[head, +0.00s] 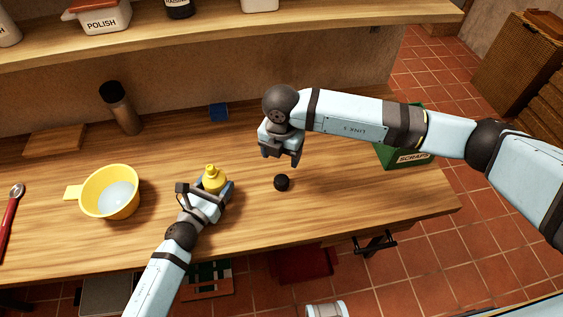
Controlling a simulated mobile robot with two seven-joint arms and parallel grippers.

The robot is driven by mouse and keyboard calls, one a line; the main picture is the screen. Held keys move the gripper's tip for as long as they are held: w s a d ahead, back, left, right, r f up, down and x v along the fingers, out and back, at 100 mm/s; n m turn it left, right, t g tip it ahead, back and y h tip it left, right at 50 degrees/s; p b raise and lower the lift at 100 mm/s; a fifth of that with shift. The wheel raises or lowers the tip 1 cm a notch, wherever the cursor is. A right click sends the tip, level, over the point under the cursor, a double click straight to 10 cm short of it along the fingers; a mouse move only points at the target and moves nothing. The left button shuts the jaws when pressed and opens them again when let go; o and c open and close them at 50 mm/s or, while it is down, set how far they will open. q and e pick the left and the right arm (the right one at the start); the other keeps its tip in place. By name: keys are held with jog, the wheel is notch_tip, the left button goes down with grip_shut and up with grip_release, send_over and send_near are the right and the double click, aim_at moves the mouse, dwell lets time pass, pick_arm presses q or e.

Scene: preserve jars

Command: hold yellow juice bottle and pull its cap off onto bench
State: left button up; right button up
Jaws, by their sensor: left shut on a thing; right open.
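The yellow juice bottle (213,179) stands on the wooden bench (330,212), left of the middle. My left gripper (208,187) is shut on it, and its jaws hide the lower part of the bottle. The bottle's narrow yellow neck shows at the top with no dark cap on it. A small round black cap (281,183) lies on the bench to the right of the bottle, apart from it. My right gripper (281,155) is open and empty, above the bench just behind the black cap, pointing down.
A yellow bowl (111,192) with pale contents sits at the left, beside a red-handled tool (10,220). A green scraps bin (405,152) is beyond the bench's right end.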

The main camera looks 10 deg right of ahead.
pick_arm(q)
jog(key=shift+s+f, duration=0.1)
jog(key=shift+f, duration=0.2)
jog(key=o, duration=1)
jog(key=shift+o, duration=1.4)
jog(key=shift+r, duration=0.15)
jog(key=v, duration=1.2)
jog(key=shift+a, duration=0.1)
